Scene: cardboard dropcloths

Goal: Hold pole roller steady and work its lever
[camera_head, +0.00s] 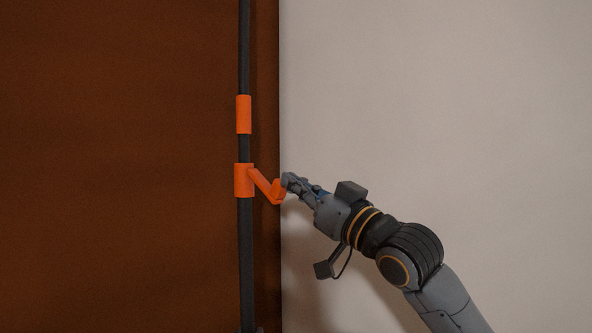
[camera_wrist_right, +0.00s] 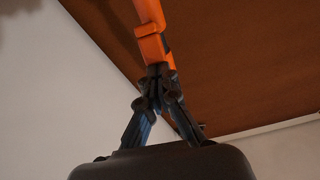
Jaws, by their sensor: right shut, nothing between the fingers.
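The pole roller is a dark upright pole (camera_head: 246,265) with an orange upper collar (camera_head: 244,114) and an orange lower collar (camera_head: 243,181). An orange lever (camera_head: 262,184) slants down and right from the lower collar and ends in a short upturned tip. My right gripper (camera_head: 286,182) is at that tip, its fingers shut with nothing between them. In the right wrist view the shut fingertips (camera_wrist_right: 158,76) meet the end of the orange lever (camera_wrist_right: 152,45); whether they touch it is hard to tell. My left gripper is not in view.
A brown panel (camera_head: 110,170) fills the left behind the pole. A pale wall (camera_head: 450,110) fills the right. The space around my right arm looks clear.

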